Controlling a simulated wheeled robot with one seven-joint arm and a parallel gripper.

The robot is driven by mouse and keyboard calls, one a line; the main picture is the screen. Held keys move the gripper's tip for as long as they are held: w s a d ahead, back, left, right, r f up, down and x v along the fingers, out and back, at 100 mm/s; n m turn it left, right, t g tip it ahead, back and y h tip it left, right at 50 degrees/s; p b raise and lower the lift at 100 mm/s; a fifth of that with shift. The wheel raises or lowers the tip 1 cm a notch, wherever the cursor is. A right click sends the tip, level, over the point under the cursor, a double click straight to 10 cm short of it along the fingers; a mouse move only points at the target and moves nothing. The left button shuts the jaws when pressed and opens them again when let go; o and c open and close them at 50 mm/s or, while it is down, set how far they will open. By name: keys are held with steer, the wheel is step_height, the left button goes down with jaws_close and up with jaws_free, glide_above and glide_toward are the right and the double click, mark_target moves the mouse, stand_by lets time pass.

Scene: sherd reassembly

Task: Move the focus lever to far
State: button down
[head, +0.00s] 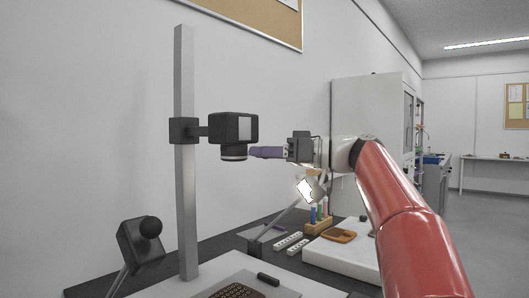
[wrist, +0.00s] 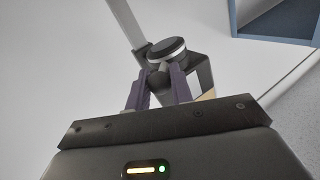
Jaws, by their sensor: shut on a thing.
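A black camera (head: 234,128) is clamped to a tall grey post (head: 185,150), with its round lens (head: 233,153) facing down. The lens also shows in the wrist view (wrist: 166,47). My gripper (head: 254,152) reaches in level from the right, its purple fingers at the lens side. In the wrist view my gripper (wrist: 161,72) is shut on the focus lever (wrist: 156,79), a dark rounded piece between the two fingers beside the lens. The lever is mostly hidden by the fingers, and I cannot read any near or far mark.
Below the camera lies a pale board with a brown perforated piece (head: 238,291) and a black bar (head: 268,279). A dark lamp-like head (head: 140,240) stands at left. A rack of coloured tubes (head: 318,222) and a white tray (head: 338,258) are at right.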

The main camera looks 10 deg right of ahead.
steer(key=c, duration=1.3)
jaws_free()
steer(key=shift+o, duration=0.2)
steer(key=shift+d, duration=0.1)
steer(key=v, duration=0.7)
steer(key=shift+d+b, duration=0.3)
steer(key=shift+b, duration=0.1)
steer(key=shift+s+d, duration=0.1)
